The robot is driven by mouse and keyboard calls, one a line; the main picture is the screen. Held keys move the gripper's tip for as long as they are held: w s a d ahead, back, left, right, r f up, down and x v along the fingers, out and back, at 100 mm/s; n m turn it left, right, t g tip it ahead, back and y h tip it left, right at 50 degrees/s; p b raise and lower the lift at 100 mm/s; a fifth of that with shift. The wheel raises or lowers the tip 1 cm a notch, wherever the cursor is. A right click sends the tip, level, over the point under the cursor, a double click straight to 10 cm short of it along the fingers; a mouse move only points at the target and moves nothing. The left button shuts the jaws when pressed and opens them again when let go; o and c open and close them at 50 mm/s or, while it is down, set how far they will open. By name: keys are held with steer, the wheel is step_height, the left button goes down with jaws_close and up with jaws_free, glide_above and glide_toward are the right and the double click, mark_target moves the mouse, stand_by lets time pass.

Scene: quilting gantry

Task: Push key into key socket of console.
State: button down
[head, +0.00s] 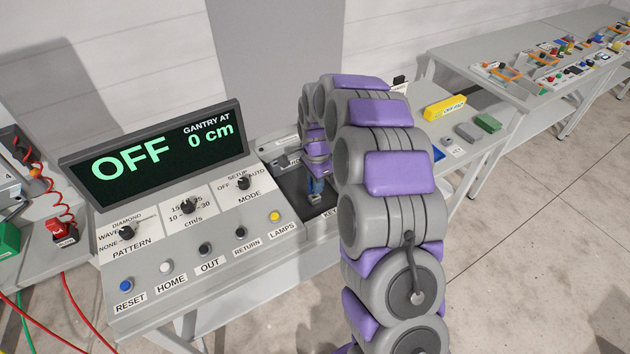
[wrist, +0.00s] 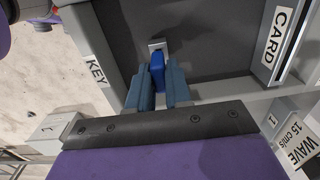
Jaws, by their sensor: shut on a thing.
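My gripper (wrist: 160,88) points down into a dark recessed bay of the console (head: 190,262); it also shows in the head view (head: 315,190). Its two blue-grey fingers are shut on the blue key (wrist: 157,70). A small pale metal piece (wrist: 158,46) shows at the key's far end against the dark floor; I cannot tell whether it is part of the key or of the key socket. A KEY label (wrist: 96,70) is on the bay's rim to the left. How deep the key sits is hidden.
The console's display (head: 155,155) reads OFF and 0 cm. Knobs and buttons lie left of my arm. A CARD slot block (wrist: 280,40) stands right of the bay. A side table with a yellow block (head: 445,107) stands to the right.

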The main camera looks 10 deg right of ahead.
steer(key=shift+f, duration=0.95)
steer(key=c, duration=1)
jaws_free()
steer(key=shift+r, duration=0.1)
step_height(320, 180, up, 17)
steer(key=p, duration=0.2)
steer(key=shift+p, duration=0.4)
steer(key=s+r+n, duration=0.1)
steer(key=s+n, duration=0.3)
steer(key=s, duration=1)
steer(key=s+r+n+g, duration=0.1)
steer(key=s+n, duration=0.4)
steer(key=s, duration=0.9)
steer(key=s+r+n, duration=0.1)
steer(key=s+n, duration=0.4)
steer(key=s, duration=0.9)
steer(key=shift+s+a+r+g, duration=0.1)
steer(key=shift+a+r+g, duration=0.05)
steer(key=shift+g, duration=0.25)
